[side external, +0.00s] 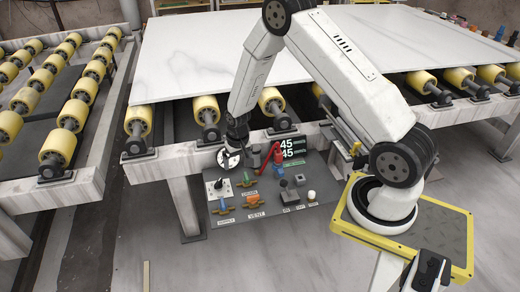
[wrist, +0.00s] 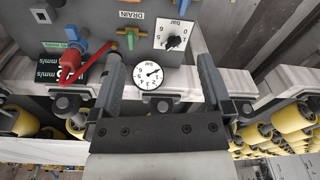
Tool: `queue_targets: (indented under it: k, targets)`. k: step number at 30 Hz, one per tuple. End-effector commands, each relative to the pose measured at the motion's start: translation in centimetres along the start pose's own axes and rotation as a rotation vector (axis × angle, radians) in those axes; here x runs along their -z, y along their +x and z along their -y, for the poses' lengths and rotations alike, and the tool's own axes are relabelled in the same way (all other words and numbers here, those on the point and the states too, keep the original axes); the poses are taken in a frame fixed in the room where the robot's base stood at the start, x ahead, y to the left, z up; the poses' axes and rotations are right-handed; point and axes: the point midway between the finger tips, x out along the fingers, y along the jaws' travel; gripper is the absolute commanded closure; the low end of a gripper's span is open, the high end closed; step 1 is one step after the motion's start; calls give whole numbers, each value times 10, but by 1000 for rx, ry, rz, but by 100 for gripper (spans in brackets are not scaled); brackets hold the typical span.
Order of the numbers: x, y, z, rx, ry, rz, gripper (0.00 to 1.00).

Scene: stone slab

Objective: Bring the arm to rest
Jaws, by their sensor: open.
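My arm reaches from its yellow-edged base out over the front of the stone slab frame, elbow high and forearm hanging down. My gripper (side external: 236,140) is above the back left of the control panel (side external: 262,222), by a round white gauge (side external: 228,158). In the wrist view my gripper (wrist: 157,62) has its two dark fingers wide apart, with nothing held between them. The gauge (wrist: 149,76) shows in the gap between the fingers. I cannot tell whether a finger touches the panel.
The panel carries a red lever (side external: 277,154), a black dial knob (side external: 218,184), blue handles and a digital display (side external: 292,148). A white marble slab (side external: 220,60) lies on yellow rollers (side external: 206,109) behind. Another roller conveyor stands at left. Floor in front is mostly clear.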

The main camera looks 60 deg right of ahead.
Motion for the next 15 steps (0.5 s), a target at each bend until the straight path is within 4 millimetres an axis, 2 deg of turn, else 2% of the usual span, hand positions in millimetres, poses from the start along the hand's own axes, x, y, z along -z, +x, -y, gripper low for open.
queue_targets:
  k: [1, 3, 15]
  targets:
    - [-4, -14, 6, 4, -26, -9, 0]
    - [-10, -30, 11, 7, -56, -19, 0]
    - [-60, -112, 34, 28, -236, -68, 0]
